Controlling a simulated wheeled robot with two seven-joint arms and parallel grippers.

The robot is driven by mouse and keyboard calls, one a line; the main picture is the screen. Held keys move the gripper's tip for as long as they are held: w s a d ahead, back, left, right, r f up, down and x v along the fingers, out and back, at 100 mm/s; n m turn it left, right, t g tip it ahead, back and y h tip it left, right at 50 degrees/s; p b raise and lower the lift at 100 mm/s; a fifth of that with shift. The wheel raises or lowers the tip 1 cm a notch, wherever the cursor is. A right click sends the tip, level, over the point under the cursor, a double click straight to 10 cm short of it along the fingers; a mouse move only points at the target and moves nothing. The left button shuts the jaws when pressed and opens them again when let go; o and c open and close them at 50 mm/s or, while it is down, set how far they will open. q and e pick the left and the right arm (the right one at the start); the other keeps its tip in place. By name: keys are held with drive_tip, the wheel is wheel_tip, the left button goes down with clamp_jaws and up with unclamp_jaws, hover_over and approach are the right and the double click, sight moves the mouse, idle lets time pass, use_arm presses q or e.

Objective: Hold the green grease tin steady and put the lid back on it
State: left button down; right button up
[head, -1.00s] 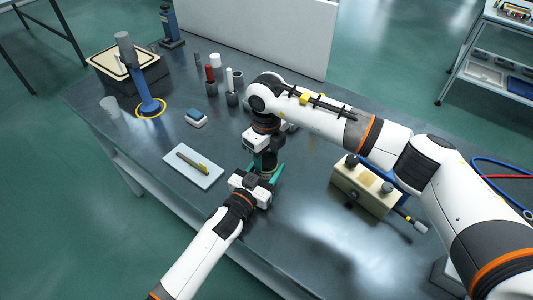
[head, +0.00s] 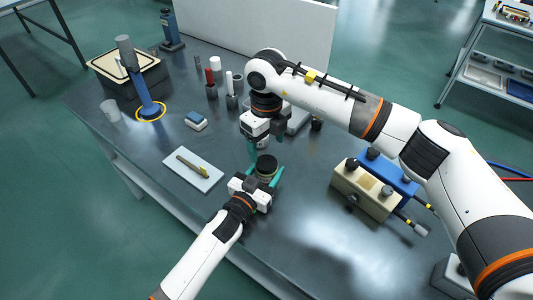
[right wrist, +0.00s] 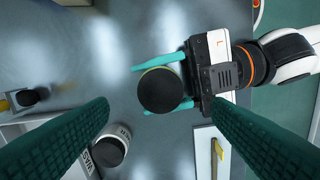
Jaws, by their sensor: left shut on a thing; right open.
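The green grease tin (head: 266,176) stands upright on the bench, mostly hidden by gripper parts. My left gripper (head: 263,182) is shut around its side. The round black lid (head: 267,163) lies on top of the tin. In the right wrist view the lid (right wrist: 160,90) looks centred, with a thin greenish rim of the tin beside it; whether it is fully seated I cannot tell. My right gripper (head: 262,148) is open and empty, above and behind the tin. Its two fingers are spread wide in the right wrist view (right wrist: 158,108), clear of the lid.
A white tray with a brass-coloured tool (head: 192,168) lies left of the tin. A beige and blue fixture box (head: 365,190) stands to the right. A labelled canister (right wrist: 112,145) shows in the right wrist view. Small holders and a blue-white block (head: 196,121) stand farther back.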

wheel_tip(320, 180, up, 6)
drive_tip(key=shift+r, duration=0.2)
use_arm(q)
drive_tip(key=shift+c, duration=2.3)
unclamp_jaws()
drive_tip(key=v, duration=1.2)
drive_tip(key=shift+b, duration=0.35)
use_arm(e)
drive_tip(key=shift+f, duration=0.4)
